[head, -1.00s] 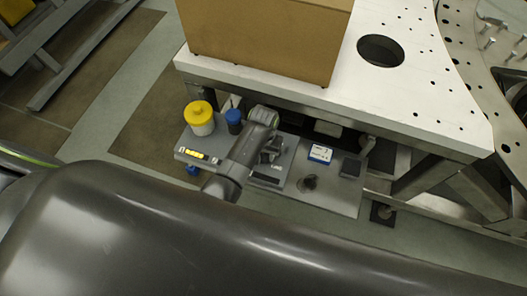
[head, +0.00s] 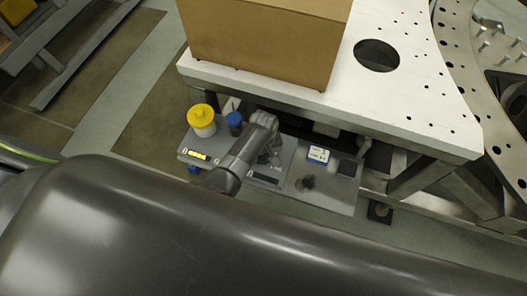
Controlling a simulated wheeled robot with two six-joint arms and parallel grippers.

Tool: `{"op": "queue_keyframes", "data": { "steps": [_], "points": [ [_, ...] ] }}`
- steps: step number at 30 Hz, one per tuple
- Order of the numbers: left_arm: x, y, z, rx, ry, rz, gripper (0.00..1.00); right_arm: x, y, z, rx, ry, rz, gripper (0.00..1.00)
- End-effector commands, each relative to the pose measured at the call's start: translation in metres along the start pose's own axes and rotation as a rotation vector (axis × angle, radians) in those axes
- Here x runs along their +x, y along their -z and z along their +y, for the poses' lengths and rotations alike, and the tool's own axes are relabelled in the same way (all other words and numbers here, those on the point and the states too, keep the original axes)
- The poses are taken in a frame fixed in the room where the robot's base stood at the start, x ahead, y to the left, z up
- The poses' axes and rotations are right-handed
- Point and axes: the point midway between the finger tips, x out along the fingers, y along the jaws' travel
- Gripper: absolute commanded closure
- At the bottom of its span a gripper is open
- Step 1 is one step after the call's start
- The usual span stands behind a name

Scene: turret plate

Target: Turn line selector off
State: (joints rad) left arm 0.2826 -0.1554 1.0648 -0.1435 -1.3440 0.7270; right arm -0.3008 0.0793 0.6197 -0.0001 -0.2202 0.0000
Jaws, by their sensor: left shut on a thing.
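My left gripper (head: 266,156) is at the grey shelf (head: 337,193) below the white table, pointing down at the middle of it. Its jaws are small and dark here, closed on a small part that they and the wrist mostly cover. I take this part to be the line selector, but its handle and markings cannot be made out. A dark label plate (head: 265,173) lies just in front of the jaws. My right gripper is not in view.
A yellow-lidded white jar (head: 202,122) and a blue-capped container (head: 234,121) stand left of the gripper. A blue-white box (head: 318,154) and a dark round piece (head: 306,182) lie right. The white table (head: 420,95) with a cardboard box (head: 265,40) overhangs behind.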

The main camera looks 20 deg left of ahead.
Motion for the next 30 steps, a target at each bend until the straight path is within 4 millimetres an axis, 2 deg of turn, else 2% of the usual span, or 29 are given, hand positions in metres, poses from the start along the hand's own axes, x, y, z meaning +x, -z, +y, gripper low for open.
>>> {"op": "queue_keyframes", "data": {
  "steps": [11,27,28,30],
  "points": [
    [-0.0006,0.0009,-0.0001,-0.161,0.000,0.002,0.82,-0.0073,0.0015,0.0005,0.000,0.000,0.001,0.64],
    [-0.0001,0.0011,-0.0001,-0.185,-0.001,0.003,0.82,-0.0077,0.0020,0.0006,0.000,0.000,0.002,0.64],
    [-0.0001,0.0011,-0.0001,-0.185,-0.001,0.003,0.55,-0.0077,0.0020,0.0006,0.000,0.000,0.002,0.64],
    [-0.0001,0.0010,0.0000,-0.185,-0.001,0.003,0.46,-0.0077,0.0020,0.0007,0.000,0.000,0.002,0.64]
  ]
}}
